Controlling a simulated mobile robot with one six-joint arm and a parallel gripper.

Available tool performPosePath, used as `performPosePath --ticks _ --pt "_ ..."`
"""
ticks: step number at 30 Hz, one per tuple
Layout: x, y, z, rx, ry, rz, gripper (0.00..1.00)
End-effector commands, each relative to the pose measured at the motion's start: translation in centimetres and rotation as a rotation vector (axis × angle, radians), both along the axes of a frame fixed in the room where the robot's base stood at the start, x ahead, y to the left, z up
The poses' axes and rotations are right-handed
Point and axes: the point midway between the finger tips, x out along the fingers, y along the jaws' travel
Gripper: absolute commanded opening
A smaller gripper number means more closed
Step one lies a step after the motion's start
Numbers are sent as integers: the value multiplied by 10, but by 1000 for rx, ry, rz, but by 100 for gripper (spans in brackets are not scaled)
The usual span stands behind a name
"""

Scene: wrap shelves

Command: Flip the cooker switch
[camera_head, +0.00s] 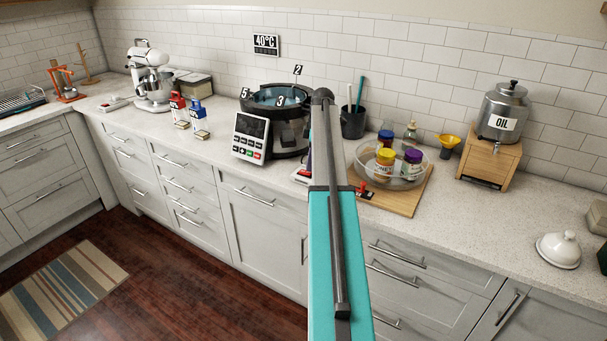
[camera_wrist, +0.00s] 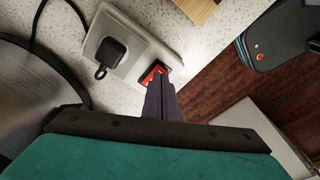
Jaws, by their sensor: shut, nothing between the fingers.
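The cooker (camera_head: 290,138) is a round black pot-like appliance on the counter in the head view, with a white control panel (camera_head: 256,138) in front. In the wrist view, a white socket plate (camera_wrist: 103,28) holds a black plug (camera_wrist: 112,51) and a red switch (camera_wrist: 150,71). My gripper (camera_wrist: 160,79) is shut and empty, its dark fingertips at the red switch and covering part of it. Whether they touch it, and which way the switch is set, I cannot tell. In the head view my arm hides most of the gripper.
A wooden board (camera_head: 404,201) with a clear tray (camera_head: 365,160) of jars stands right of my arm. A black utensil pot (camera_head: 353,123) stands behind. In the wrist view a dark cable (camera_wrist: 80,12) runs beside the plate, and the counter edge drops to the floor (camera_wrist: 225,80).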

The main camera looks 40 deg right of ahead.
Motion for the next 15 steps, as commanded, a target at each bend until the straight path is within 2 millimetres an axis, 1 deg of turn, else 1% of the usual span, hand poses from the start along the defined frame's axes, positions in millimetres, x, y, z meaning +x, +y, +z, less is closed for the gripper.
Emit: performPosePath --ticks 15 --pt "0 0 -4 0 0 0 0"
